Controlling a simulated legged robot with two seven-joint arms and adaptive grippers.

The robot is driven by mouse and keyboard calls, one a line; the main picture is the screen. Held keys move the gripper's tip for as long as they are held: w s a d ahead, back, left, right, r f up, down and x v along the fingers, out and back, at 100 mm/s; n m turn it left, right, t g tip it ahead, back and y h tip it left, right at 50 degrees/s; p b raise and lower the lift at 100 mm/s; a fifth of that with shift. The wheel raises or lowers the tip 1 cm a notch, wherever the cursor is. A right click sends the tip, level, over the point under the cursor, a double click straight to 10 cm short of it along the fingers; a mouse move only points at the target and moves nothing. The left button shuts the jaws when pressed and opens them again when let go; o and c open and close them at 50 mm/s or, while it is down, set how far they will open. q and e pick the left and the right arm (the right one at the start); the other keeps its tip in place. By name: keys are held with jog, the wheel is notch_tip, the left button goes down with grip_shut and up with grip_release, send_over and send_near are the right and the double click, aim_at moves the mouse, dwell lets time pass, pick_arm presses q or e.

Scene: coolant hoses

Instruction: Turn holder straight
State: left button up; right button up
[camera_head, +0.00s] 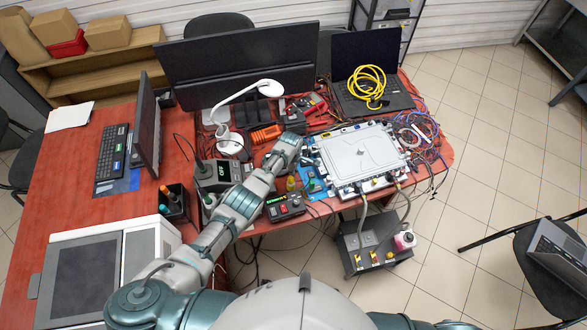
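The silver flat unit (358,154) lies on the red table. Two grey coolant hoses (362,207) run from its front edge down to a dark grey box (372,252) below the table edge. My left arm reaches in from the lower left, and my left gripper (306,160) is just left of the silver unit, close to its left edge. The fingers are too small to tell whether they are open or shut. I cannot clearly pick out the holder; small fittings near the gripper are partly hidden by it. My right gripper is not in view.
A blue mat with small bottles (291,184) and a black device with a display (284,206) lie near my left forearm. Cables crowd the right side.

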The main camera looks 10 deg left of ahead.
pick_arm(q)
jog(key=shift+o, duration=0.7)
jog(key=shift+w, duration=0.1)
jog(key=shift+d+f, duration=0.1)
notch_tip(320, 180, up, 12)
jog(key=s, duration=0.1)
jog(key=shift+s, duration=0.15)
jog(key=shift+f, duration=0.15)
